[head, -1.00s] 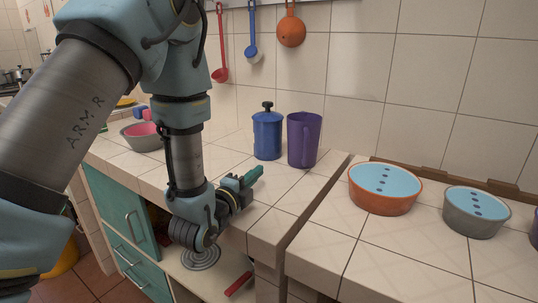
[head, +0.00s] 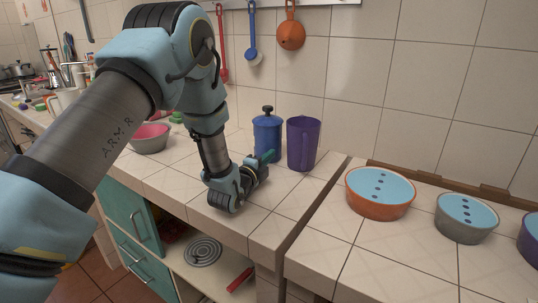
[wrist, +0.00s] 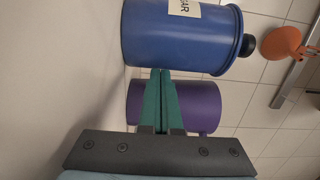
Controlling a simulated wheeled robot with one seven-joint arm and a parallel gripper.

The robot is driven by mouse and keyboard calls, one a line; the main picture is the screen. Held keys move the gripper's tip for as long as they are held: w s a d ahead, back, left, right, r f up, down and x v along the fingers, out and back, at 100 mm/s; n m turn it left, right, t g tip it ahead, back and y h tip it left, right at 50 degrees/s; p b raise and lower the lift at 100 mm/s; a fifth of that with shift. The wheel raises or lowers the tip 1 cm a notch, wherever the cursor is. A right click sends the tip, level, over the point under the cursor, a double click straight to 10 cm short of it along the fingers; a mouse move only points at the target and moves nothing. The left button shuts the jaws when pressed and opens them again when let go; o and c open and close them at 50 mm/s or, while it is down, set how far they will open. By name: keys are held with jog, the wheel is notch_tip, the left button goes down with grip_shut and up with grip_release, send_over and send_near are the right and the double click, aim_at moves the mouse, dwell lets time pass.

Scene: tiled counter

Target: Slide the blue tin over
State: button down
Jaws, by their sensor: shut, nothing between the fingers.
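The blue tin (head: 267,138) stands upright on the tiled counter, with a blue lid and black knob. In the wrist view the tin (wrist: 175,38) lies sideways in the picture, a white label with part of a word on its side. My gripper (head: 269,156) is shut and empty, held low in front of the tin. Its green fingertips (wrist: 161,71) reach the tin's near edge in the wrist view; I cannot tell whether they touch it. The tin's lower part is partly hidden by the fingers in the head view.
A purple pitcher (head: 303,146) stands close at the tin's right, and behind the fingers in the wrist view. Orange (head: 379,200) and grey (head: 465,222) bowls with blue tops sit farther right, past a gap in the counter. A pink-lined bowl (head: 150,139) is at left.

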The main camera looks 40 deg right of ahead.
aim_at(258, 150)
jog(key=shift+w, duration=0.1)
jog(key=shift+w+d+f+b, duration=0.2)
jog(key=shift+w+b, duration=0.15)
jog(key=shift+b, duration=0.25)
jog(key=w+b, duration=0.1)
jog(key=w+d+b, duration=0.1)
jog(key=w, duration=0.1)
jog(key=w+d+b, duration=0.1)
jog(key=b, duration=0.1)
jog(key=shift+w, duration=0.25)
jog(key=shift+w+d+r, duration=0.15)
jog(key=shift+w+d, duration=0.05)
jog(key=shift+w, duration=0.2)
